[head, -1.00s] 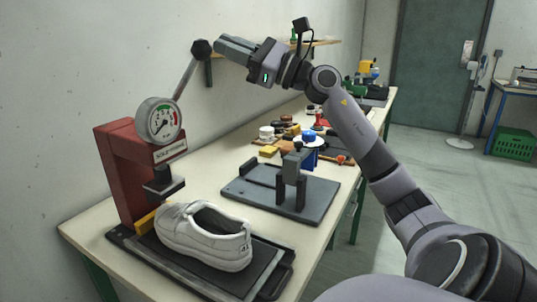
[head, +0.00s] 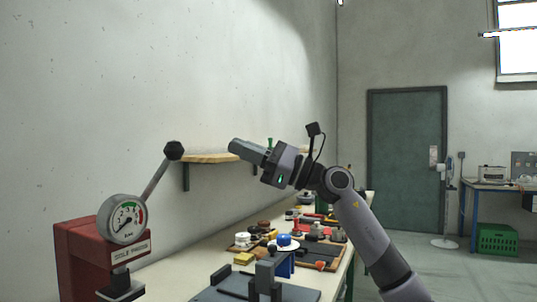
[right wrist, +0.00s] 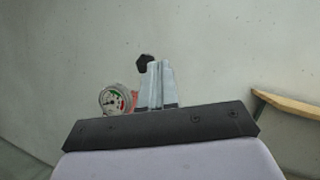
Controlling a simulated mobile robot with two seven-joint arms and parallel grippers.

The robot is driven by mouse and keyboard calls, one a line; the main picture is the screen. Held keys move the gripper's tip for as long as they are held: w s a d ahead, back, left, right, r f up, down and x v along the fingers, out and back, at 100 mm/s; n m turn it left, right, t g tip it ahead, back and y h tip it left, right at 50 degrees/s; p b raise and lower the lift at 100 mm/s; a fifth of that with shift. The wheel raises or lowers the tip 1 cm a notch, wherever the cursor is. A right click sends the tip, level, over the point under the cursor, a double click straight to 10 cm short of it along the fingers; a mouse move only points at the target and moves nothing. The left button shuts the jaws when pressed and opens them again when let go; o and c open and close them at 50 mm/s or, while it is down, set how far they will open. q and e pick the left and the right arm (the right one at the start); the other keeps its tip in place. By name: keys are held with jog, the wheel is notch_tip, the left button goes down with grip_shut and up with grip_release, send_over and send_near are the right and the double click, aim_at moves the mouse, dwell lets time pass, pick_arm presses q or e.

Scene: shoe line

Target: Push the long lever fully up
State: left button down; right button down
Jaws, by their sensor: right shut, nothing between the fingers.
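The long lever (head: 157,177) is a grey rod with a black knob (head: 174,150) on the red press (head: 85,258). It slants up and to the right from behind the press's round gauge (head: 123,219). My right gripper (head: 234,145) is shut and empty, to the right of the knob, with a visible gap between them. In the right wrist view the closed fingers (right wrist: 157,78) point at the wall, and the knob (right wrist: 145,62) shows just left of their tips. The lower press and its base are cut off in the head view. My left gripper is not in view.
A wooden wall shelf (head: 208,158) is behind my right gripper. The workbench (head: 175,277) holds a dark fixture (head: 268,280) and several small parts on boards farther back. The wall runs close along the left. A green door (head: 407,160) is at the back.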

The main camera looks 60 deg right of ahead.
jog(key=s, duration=0.1)
jog(key=s+d+r, duration=0.1)
jog(key=s+d+b, duration=0.1)
jog(key=s, duration=0.1)
jog(key=shift+d+r, duration=0.1)
jog(key=shift+r, duration=0.1)
dwell(0.5)
